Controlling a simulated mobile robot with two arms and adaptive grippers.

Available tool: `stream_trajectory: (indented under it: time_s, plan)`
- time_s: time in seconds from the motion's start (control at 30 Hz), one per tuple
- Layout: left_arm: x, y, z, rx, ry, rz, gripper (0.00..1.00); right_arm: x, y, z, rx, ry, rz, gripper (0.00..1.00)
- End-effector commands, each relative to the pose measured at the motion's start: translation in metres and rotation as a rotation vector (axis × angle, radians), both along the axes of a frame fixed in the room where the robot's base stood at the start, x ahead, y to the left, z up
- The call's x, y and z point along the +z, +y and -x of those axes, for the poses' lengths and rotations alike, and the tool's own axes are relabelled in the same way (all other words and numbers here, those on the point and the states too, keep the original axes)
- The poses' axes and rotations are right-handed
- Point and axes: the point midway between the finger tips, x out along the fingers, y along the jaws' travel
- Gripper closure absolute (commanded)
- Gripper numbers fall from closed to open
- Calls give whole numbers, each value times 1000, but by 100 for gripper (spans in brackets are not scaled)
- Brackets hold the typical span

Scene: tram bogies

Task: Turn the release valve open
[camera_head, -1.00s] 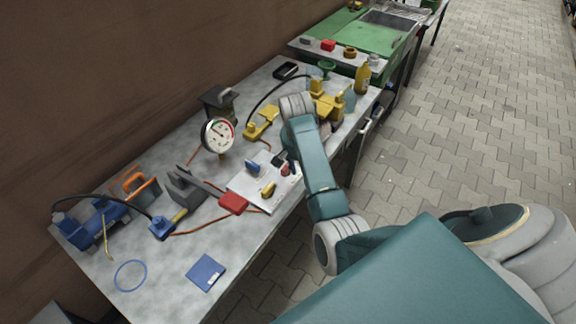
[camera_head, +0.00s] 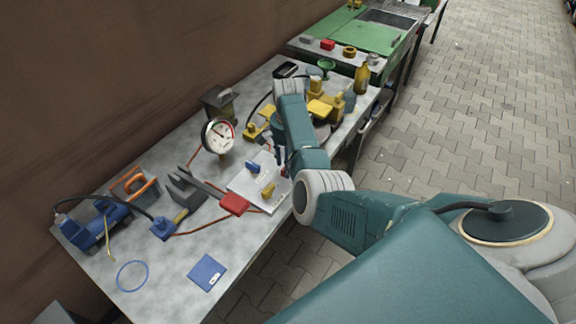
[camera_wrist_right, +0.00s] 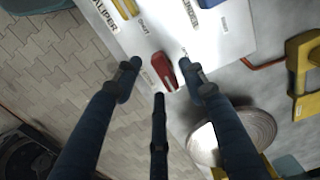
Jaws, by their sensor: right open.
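A white valve plate (camera_head: 250,188) lies on the grey bench, with a blue lever (camera_head: 253,167) and a yellow lever (camera_head: 268,190) showing. In the right wrist view the plate also carries a red lever (camera_wrist_right: 164,71) near its edge, with printed labels beside the levers; not all the print is readable. My right gripper (camera_wrist_right: 160,78) is open, its dark fingers spread around the red lever in that view; I see no clear grip on it. In the head view my right arm hides most of that gripper and the red lever. My left gripper is not in view.
A round gauge (camera_head: 217,136) stands behind the plate. A red block (camera_head: 234,204) and a grey fork-shaped part (camera_head: 188,186) lie to its left. Yellow parts (camera_head: 318,109) and a bottle (camera_head: 362,78) stand beyond my arm.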

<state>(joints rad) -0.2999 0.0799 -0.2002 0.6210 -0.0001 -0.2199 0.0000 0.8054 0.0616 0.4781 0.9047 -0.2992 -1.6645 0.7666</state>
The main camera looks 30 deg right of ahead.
Motion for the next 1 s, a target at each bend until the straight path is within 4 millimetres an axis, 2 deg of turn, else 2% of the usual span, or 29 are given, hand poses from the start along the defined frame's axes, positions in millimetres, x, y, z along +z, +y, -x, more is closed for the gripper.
stream_trajectory:
  time_s: [0.2, 0.5, 0.7, 1.0]
  plan:
    - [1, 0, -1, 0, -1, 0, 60, -19, 0, 0, 0, 0, 0, 58]
    - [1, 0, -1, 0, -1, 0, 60, -21, 0, 0, 0, -2, 0, 58]
    - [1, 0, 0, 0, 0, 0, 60, -21, 0, 0, 0, -2, 1, 98]
    - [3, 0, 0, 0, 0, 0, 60, -20, -1, 0, 18, -1, 2, 100]
